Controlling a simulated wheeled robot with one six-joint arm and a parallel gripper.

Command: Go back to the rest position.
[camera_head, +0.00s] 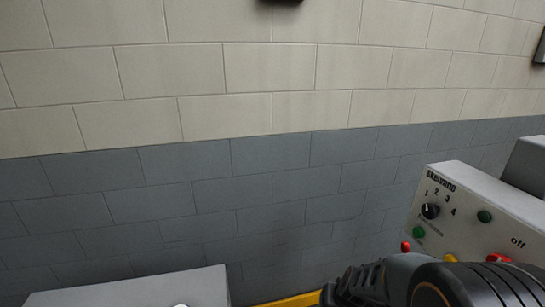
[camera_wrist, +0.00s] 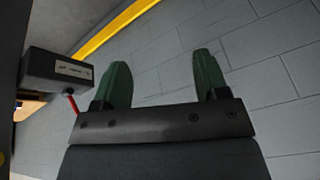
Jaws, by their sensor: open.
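My gripper (camera_wrist: 162,80) shows in the wrist view with its two green fingers spread apart. It is open, with nothing between the fingers. Behind the fingers is only the grey block wall. In the head view part of my arm shows at the bottom right, in front of a control panel (camera_head: 471,213); the fingers are not visible there.
The panel carries a black rotary knob (camera_head: 430,211), a green button (camera_head: 419,232) and a red-tipped lever (camera_head: 405,247). A grey box (camera_wrist: 57,70) with a red lever (camera_wrist: 71,103) is close left of the fingers. A yellow rail (camera_wrist: 112,30) runs behind. A pale cabinet (camera_head: 135,291) stands at lower left.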

